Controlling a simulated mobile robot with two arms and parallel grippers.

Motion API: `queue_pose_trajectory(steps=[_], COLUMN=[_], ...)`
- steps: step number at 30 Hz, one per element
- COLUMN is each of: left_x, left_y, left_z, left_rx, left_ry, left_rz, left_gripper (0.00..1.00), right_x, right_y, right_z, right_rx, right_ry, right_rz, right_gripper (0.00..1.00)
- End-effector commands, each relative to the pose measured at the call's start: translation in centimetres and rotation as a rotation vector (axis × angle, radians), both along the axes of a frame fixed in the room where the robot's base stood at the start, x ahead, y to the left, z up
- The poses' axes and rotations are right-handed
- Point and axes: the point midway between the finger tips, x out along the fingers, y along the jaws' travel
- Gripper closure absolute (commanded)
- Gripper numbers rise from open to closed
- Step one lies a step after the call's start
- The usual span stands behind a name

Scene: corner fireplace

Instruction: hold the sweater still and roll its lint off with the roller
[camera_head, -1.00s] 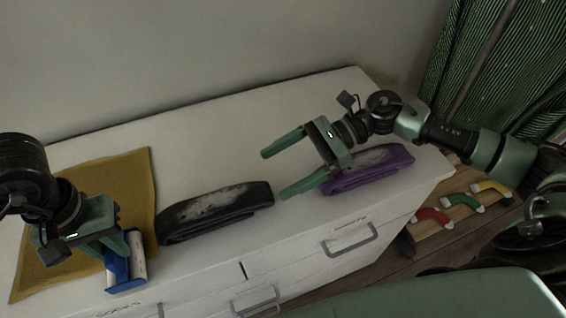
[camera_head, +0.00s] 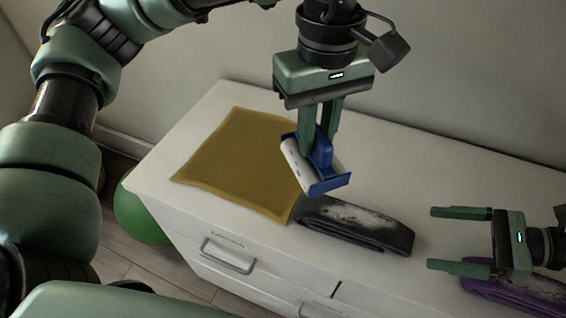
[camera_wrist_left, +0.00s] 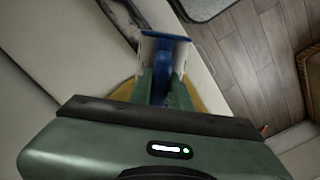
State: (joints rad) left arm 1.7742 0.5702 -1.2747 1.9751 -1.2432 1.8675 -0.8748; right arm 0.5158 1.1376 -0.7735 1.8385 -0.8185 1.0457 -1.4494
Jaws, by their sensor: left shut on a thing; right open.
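My left gripper (camera_head: 320,138) is shut on the blue lint roller (camera_head: 322,152), with its white roll tilted. It holds the roller above the counter, just behind the left end of a folded black sweater (camera_head: 350,224) with a pale lint patch on top. The roller also shows in the left wrist view (camera_wrist_left: 164,62). A folded purple sweater (camera_head: 515,293) is at the lower right, cut off by the frame edge and partly hidden by my right gripper. My right gripper (camera_head: 437,239) is open and empty, its fingers pointing left toward the black sweater, apart from it.
A mustard cloth (camera_head: 232,165) lies flat on the left of the white dresser top (camera_head: 430,160). The dresser front has drawers with metal handles (camera_head: 229,256). A green round object (camera_head: 140,215) stands on the floor at left. The top behind the sweaters is clear.

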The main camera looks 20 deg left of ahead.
Motion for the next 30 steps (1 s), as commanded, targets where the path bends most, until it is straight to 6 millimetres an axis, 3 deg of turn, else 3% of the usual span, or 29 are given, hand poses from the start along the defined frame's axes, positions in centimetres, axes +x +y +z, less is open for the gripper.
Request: queue_pose_trajectory(steps=[2, 5, 15, 23, 30], left_x=[-0.1, 0.2, 1.9, 2.3, 2.3], left_y=[-1.6, -3.5, -8.6, -9.6, -9.6], left_z=[0.9, 0.7, -3.0, -4.1, -4.1], left_rx=[0.001, 0.001, 0.000, -0.002, -0.002], left_ry=[-0.002, 0.001, 0.000, 0.000, 0.000], left_rz=[0.141, 0.344, 0.927, 1.064, 1.066], left_gripper=[1.00, 1.00, 1.00, 1.00, 1.00], right_x=[0.0, 0.0, 0.0, 0.0, -0.1], right_y=[0.0, 0.0, 0.0, 0.5, 3.9], right_z=[0.0, 0.0, 0.0, -0.2, -1.5], right_rx=[0.000, 0.000, 0.000, 0.001, 0.003], right_ry=[0.000, 0.000, 0.000, 0.000, 0.000], right_rz=[0.000, 0.000, 0.000, 0.001, 0.002], right_gripper=[0.11, 0.11, 0.11, 0.11, 0.11])
